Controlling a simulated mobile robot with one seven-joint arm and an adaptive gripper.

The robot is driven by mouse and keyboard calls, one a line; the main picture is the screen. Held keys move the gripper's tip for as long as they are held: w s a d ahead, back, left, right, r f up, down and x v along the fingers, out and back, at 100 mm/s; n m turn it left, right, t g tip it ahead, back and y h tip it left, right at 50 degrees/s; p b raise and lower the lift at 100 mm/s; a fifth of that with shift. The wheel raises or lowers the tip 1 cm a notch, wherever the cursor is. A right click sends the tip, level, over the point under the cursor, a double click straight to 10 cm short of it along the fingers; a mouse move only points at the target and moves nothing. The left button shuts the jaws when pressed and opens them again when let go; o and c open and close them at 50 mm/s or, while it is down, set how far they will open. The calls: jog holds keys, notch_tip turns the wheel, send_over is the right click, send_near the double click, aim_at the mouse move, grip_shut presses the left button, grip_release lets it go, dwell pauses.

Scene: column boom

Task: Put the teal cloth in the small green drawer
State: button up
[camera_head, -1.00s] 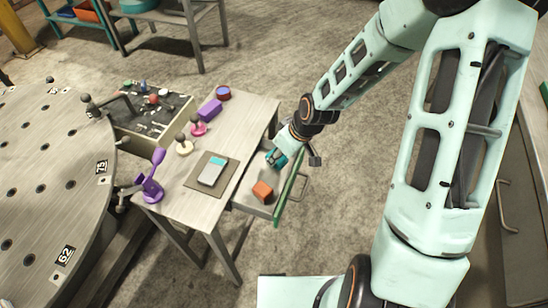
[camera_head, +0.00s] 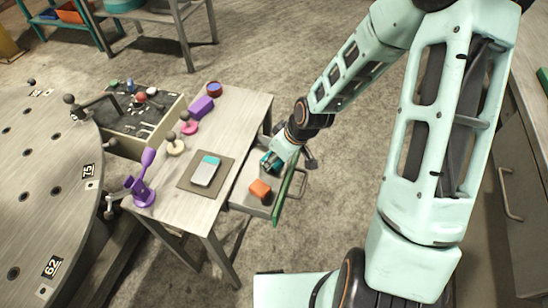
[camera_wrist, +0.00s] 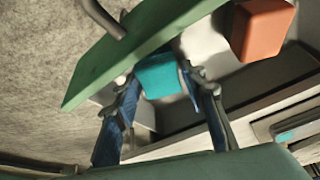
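The small green drawer (camera_head: 287,197) is pulled out from the right side of the grey table; its green front (camera_wrist: 150,40) crosses the top of the wrist view. An orange block (camera_head: 260,189) lies inside it and also shows in the wrist view (camera_wrist: 262,30). My gripper (camera_wrist: 162,84) reaches down over the drawer's far end, just inside the front. The teal cloth (camera_wrist: 160,76) is a folded bundle between my fingertips, which appear to press on both its sides. In the head view it shows as a small teal patch (camera_head: 266,159). Whether it touches the drawer floor is unclear.
The table (camera_head: 222,137) bears a grey mat with a teal-screened device (camera_head: 205,171), a purple box (camera_head: 201,107), a cup (camera_head: 214,89), a purple stand (camera_head: 144,188) and small knobbed pieces. A round perforated table (camera_head: 40,190) stands left. Floor beyond the drawer is clear.

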jog(key=shift+o, duration=1)
jog(key=shift+d+r+p, duration=0.1)
jog(key=shift+r+p, duration=0.25)
jog(key=shift+r, duration=0.25)
jog(key=p+v, duration=0.4)
jog(key=v, duration=0.7)
jog(key=shift+s+r, duration=0.1)
